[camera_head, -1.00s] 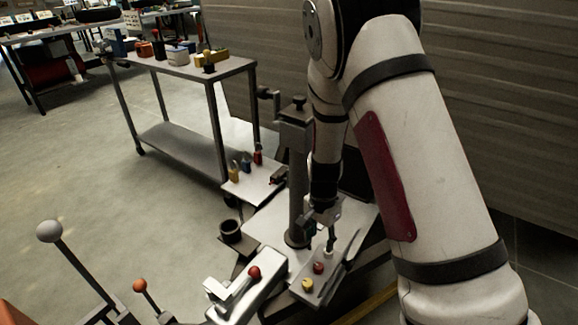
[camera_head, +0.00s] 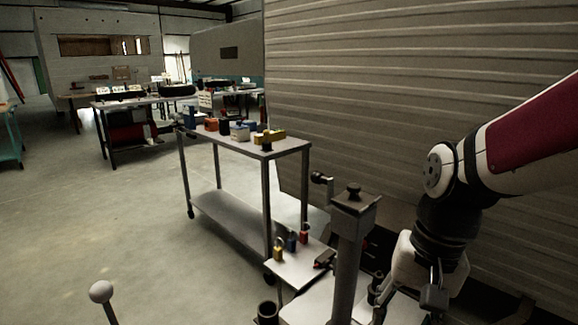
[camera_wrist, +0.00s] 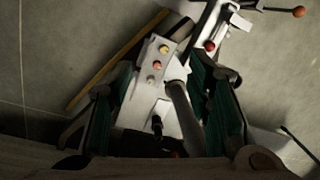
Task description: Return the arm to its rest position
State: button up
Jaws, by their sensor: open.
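My arm comes in from the right edge in the head view and bends down at a dark elbow joint. Its lower end is at the bottom right, beside the grey machine column (camera_head: 347,250), and my fingers are not clear there. In the wrist view my gripper (camera_wrist: 160,95) is open, its two green-padded fingers far apart. Nothing is held between them. Below them, apart from the fingers, is a pale panel with yellow, orange and white knobs (camera_wrist: 157,65).
A metal cart (camera_head: 290,148) with small boxes stands left of the column. A small shelf (camera_head: 290,268) holds several padlocks. A ball-topped lever (camera_head: 101,291) rises at lower left. A ribbed wall (camera_head: 400,90) stands behind my arm. Open floor (camera_head: 110,220) lies left.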

jog(key=s+d+r+n+h, duration=0.1)
jog(key=s+r+n, duration=0.15)
jog(key=s, duration=0.65)
jog(key=s+d+r+n, duration=0.1)
jog(key=s+r+n, duration=0.15)
jog(key=s, duration=0.65)
notch_tip(320, 180, up, 25)
jog(key=t+p, duration=0.4)
jog(key=p, duration=1.9)
jog(key=shift+d+m, duration=0.3)
jog(key=shift+r, duration=0.1)
